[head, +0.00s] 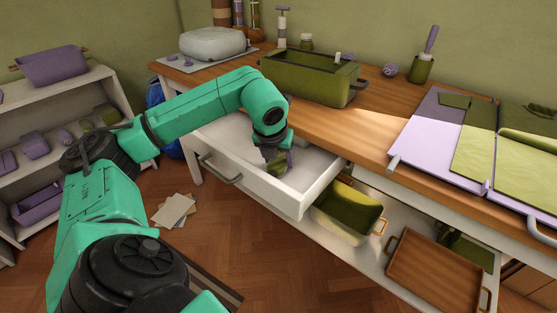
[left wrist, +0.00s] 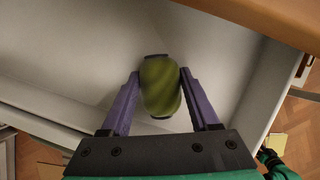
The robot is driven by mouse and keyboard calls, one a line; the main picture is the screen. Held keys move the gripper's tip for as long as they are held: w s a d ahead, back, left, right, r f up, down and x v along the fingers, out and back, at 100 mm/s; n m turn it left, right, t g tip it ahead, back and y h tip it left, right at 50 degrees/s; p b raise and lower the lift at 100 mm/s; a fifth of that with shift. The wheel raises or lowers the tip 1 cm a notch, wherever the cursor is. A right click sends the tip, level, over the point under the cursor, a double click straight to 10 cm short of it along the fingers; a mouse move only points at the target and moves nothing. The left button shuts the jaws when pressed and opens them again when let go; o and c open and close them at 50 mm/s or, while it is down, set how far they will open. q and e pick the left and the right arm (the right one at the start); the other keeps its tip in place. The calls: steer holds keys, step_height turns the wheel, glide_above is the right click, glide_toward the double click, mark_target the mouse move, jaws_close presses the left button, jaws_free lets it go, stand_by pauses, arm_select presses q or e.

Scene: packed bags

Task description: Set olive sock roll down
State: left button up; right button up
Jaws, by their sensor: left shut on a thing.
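The olive sock roll (left wrist: 161,86) is a small striped olive-green roll with dark ends. It sits between the purple fingers of my left gripper (left wrist: 161,88), which are shut on it from both sides. In the head view my left gripper (head: 279,160) points down into the open white drawer (head: 318,190), and the sock roll (head: 277,168) shows partly behind the fingers. The drawer around it looks empty. I cannot tell whether the roll touches the drawer floor. My right gripper is not in view.
The wooden counter (head: 375,122) above the drawer holds an olive bin (head: 310,80) and an open lilac and olive case (head: 455,145). A lower shelf holds an olive tub (head: 347,212) and a wooden tray (head: 435,270). The drawer's front wall and handle (head: 220,170) stand out over the floor.

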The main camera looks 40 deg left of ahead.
arm_select(q)
steer(key=shift+f, duration=0.1)
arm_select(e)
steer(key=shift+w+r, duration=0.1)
arm_select(q)
steer(key=o, duration=1.4)
steer(key=shift+c, duration=0.2)
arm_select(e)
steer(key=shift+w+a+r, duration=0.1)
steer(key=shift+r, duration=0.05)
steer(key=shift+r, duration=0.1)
arm_select(q)
steer(key=p+v, duration=0.2)
steer(key=v, duration=1)
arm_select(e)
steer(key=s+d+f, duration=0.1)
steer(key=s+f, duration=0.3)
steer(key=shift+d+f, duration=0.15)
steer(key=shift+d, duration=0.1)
arm_select(q)
steer(key=shift+r+p, duration=0.2)
steer(key=shift+p, duration=0.1)
